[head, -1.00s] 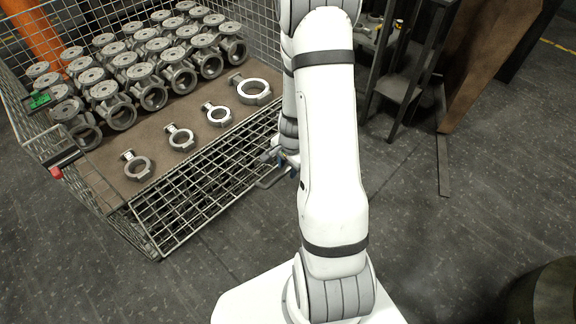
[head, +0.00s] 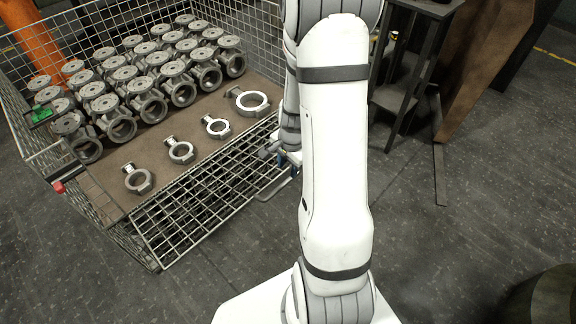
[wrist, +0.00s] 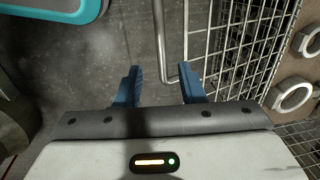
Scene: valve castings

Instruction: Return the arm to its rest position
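My arm (head: 335,150) stretches up through the middle of the head view, its upper end cut off by the top edge. My gripper shows in the wrist view (wrist: 160,78) with its two blue fingers apart and nothing between them. Beyond the fingers are dark floor and a metal bar of the wire basket, seen close to the right finger.
The wire basket (head: 205,215) stands at left, with rows of valve castings (head: 120,122) and several loose rings (head: 181,152) on a brown sheet (head: 150,150). A dark metal stand (head: 400,95) is right of the arm. A dark round object (head: 545,300) sits at lower right. Floor between is clear.

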